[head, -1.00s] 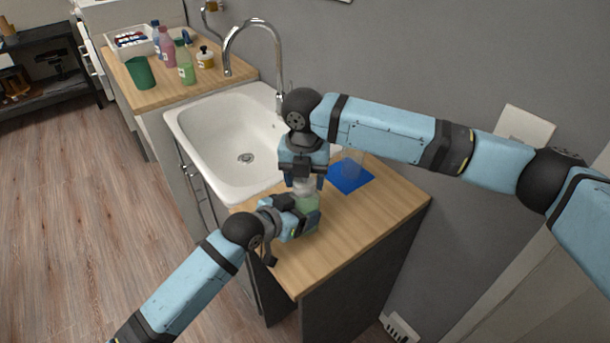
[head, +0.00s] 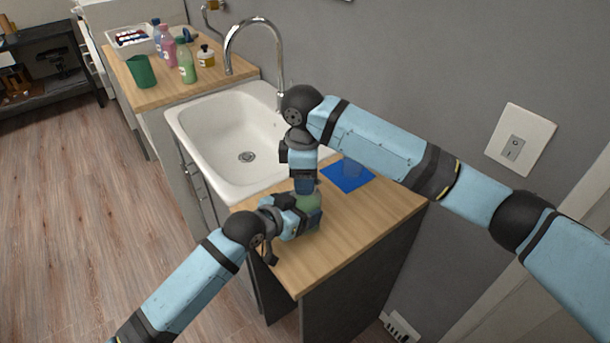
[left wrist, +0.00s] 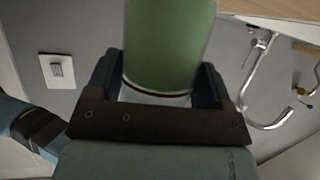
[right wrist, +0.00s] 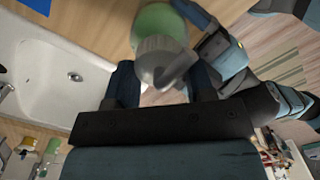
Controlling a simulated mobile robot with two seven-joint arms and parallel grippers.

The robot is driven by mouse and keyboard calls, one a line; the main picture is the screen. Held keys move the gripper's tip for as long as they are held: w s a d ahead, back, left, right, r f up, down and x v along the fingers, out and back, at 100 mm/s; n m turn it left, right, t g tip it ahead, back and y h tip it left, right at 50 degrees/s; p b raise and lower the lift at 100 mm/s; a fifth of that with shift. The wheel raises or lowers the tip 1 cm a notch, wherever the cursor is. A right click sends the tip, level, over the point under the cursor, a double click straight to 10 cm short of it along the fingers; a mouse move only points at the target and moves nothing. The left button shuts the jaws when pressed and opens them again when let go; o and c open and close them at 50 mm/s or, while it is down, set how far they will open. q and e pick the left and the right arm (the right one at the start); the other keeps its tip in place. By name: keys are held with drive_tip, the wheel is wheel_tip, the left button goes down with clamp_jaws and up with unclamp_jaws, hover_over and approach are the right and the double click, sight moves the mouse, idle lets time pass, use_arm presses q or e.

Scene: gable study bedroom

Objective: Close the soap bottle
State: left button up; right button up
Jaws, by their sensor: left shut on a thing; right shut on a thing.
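The soap bottle (head: 308,202) is green and stands on the wooden counter just right of the sink, mostly hidden by my grippers in the head view. My left gripper (head: 306,215) is shut around its body from the side; the green body also fills the middle of the left wrist view (left wrist: 168,45). My right gripper (head: 305,187) points down from above and is shut on the pale grey cap (right wrist: 163,60), which sits over the bottle's top in the right wrist view. Whether the cap is fully seated cannot be told.
The white sink (head: 205,118) and tall tap (head: 228,45) are to the left. Several bottles, a green cup (head: 140,72) and a white bin (head: 122,42) stand on the far counter.

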use_arm(q)
drive_tip(key=shift+w+a, duration=0.2)
drive_tip(key=shift+a, duration=0.1)
use_arm(e)
drive_tip(key=m, duration=0.5)
drive_tip(key=shift+s+f, duration=0.1)
drive_tip(key=m, duration=0.9)
drive_tip(key=shift+m, duration=0.4)
drive_tip(key=m, duration=0.4)
drive_tip(key=shift+d+m+y, duration=0.1)
drive_tip(key=shift+m+y, duration=0.2)
drive_tip(key=o, duration=0.7)
use_arm(q)
drive_tip(key=shift+d, duration=0.15)
use_arm(e)
drive_tip(key=o, duration=0.4)
use_arm(q)
drive_tip(key=shift+s, duration=0.1)
use_arm(e)
drive_tip(key=r, duration=1.2)
drive_tip(key=shift+w, duration=0.3)
